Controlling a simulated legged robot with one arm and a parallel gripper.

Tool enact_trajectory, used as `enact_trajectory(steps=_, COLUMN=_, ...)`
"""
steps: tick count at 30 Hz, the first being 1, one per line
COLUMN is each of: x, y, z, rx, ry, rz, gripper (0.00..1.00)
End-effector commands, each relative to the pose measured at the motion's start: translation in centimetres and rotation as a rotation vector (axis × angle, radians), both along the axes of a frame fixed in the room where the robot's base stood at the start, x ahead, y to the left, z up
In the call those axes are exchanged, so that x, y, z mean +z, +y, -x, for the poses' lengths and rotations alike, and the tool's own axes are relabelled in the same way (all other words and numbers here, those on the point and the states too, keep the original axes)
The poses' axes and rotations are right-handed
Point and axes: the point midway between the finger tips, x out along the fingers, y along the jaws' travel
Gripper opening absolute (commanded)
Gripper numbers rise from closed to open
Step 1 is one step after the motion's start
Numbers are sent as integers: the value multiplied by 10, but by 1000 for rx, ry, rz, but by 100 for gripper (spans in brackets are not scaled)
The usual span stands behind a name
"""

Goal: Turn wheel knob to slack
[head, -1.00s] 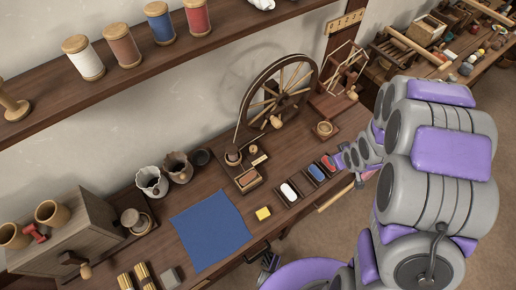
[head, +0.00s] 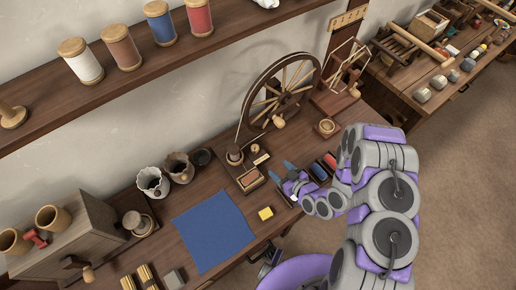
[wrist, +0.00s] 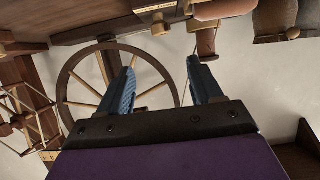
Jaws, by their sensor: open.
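The spinning wheel (head: 270,112) stands at the back of the bench, its spoked rim upright. A light wooden knob (head: 279,122) sticks out at its front lower side. My gripper (head: 294,168) is over the bench in front of the wheel, below and slightly right of the knob in the picture, apart from it. In the wrist view, which is upside down, the two blue fingers (wrist: 161,70) are spread with nothing between them. The wheel (wrist: 70,100) lies beyond them. I cannot tell for sure which wooden piece there is the knob.
A round wooden pot (head: 326,127) stands right of the wheel. A winder frame (head: 345,70) is behind it. The spool shelf (head: 100,90) hangs above.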

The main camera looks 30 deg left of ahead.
Motion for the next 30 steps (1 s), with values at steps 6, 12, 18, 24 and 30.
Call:
enact_trajectory(steps=6, x=-5, y=13, z=-5, rx=3, ry=-3, rz=-8, gripper=65)
enact_trajectory(steps=12, x=-18, y=39, z=-17, rx=4, ry=-2, rz=-3, gripper=65)
enact_trajectory(steps=18, x=-30, y=65, z=-31, rx=4, ry=-2, rz=-3, gripper=65)
enact_trajectory(steps=24, x=-44, y=92, z=-45, rx=4, ry=-3, rz=-4, gripper=65)
enact_trajectory(steps=30, x=-57, y=120, z=-60, rx=4, ry=-2, rz=-3, gripper=65)
